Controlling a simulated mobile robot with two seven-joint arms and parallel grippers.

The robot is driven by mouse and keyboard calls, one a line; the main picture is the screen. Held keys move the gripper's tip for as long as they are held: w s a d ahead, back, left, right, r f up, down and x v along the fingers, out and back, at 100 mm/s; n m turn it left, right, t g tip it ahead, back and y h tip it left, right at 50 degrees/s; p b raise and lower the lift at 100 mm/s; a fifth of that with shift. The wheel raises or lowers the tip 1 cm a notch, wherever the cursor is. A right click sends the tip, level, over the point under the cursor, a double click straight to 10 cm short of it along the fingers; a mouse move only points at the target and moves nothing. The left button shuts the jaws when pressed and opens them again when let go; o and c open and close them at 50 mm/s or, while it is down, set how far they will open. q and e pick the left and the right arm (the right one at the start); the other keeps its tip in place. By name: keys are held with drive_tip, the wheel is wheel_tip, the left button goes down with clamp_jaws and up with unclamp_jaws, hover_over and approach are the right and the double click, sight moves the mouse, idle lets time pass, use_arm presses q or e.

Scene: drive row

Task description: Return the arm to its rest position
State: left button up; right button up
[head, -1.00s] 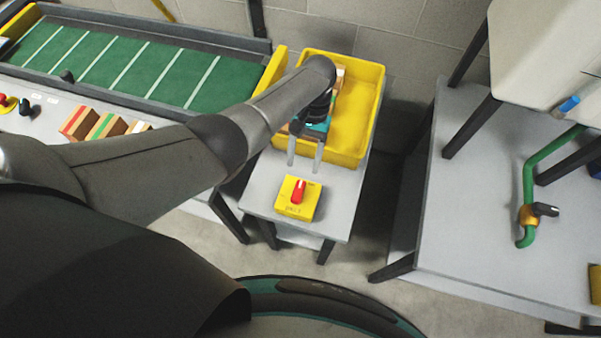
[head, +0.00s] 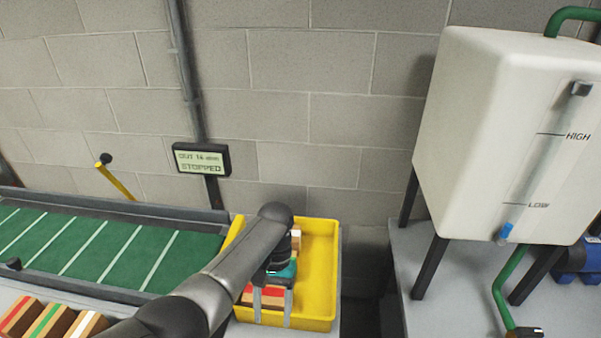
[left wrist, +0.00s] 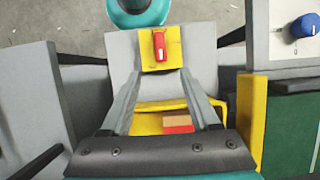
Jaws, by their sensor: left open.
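My left arm reaches in from the lower left of the head view. My left gripper (head: 273,306) hangs over the front part of the yellow bin (head: 316,275), its two fingers apart with nothing between them. In the left wrist view the open fingers (left wrist: 162,76) point towards the yellow switch box (left wrist: 174,58) with its red knob (left wrist: 159,46), which stands on a grey table. The knob is upright in that view, and the fingers look apart from it. My right gripper is not in view.
Blocks (head: 248,294) lie in the bin, partly behind my gripper. A green conveyor (head: 120,252) is at left, with striped blocks (head: 50,322) before it. A wall display (head: 202,160) reads STOPPED. A white tank (head: 480,130) stands at right.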

use_arm(q)
drive_tip(key=s+d+f+m+t+h, duration=0.1)
drive_tip(key=s+f+t+h, duration=0.2)
drive_tip(key=s, duration=0.6)
drive_tip(key=s+a+r+t+y, duration=0.3)
drive_tip(key=s+a+r+t, duration=0.2)
drive_tip(key=s+a+r, duration=0.4)
drive_tip(key=s+d+f+g+b, duration=0.1)
drive_tip(key=s+f+b, duration=0.15)
drive_tip(key=f, duration=1.25)
drive_tip(key=s+f+b, duration=0.1)
drive_tip(key=f+b, duration=0.3)
drive_tip(key=f, duration=1.2)
drive_tip(key=s+a+f+g+b, duration=0.1)
drive_tip(key=s+f+b, duration=0.5)
drive_tip(key=s+f, duration=0.9)
wheel_tip(320, 180, down, 4)
drive_tip(key=shift+a+r+m, duration=0.25)
drive_tip(key=shift+a+m, duration=0.15)
drive_tip(key=shift+a, duration=0.25)
drive_tip(key=shift+s, duration=0.1)
drive_tip(key=shift+c, duration=1)
drive_tip(key=shift+s, duration=0.15)
